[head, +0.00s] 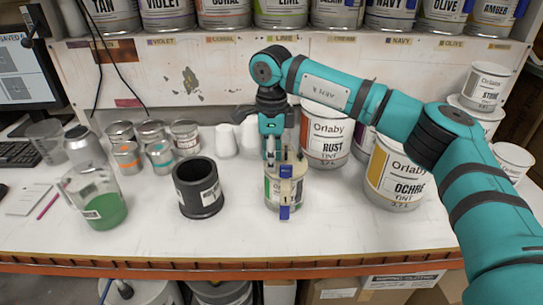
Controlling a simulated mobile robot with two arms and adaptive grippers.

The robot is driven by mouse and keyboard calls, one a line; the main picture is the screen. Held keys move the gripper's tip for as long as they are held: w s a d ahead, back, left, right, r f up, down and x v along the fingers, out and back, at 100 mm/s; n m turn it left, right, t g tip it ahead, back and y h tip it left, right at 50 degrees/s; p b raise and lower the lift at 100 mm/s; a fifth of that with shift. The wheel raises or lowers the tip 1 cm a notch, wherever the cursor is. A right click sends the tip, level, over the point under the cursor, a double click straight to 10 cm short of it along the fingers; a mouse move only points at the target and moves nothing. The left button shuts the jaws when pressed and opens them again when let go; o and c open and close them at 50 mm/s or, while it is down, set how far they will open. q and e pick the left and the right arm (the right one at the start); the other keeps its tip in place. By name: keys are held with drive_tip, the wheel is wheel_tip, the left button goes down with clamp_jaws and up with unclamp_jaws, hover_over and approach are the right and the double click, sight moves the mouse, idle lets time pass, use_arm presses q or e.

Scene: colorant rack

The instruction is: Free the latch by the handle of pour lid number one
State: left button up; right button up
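A can with a pale pour lid (289,170) stands on the white bench near the middle of the head view. A blue tag marked 1 (285,198) hangs on its front side. The lid carries small upright parts, but I cannot make out which is the latch handle. My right gripper (270,156) points down at the back left of the lid, with its fingers close to or touching it. The fingers are small and partly merge with the lid, so their opening and any grip are unclear. My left gripper is not in view.
A black cup (198,188) and a glass jug of green liquid (103,208) stand to the left. A RUST can (325,135) and an OCHRE can (392,175) stand close on the right. A shelf of labelled cans runs behind. The front bench strip is clear.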

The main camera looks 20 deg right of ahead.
clamp_jaws()
drive_tip(key=shift+n, duration=1.6)
drive_tip(key=o, duration=0.6)
unclamp_jaws()
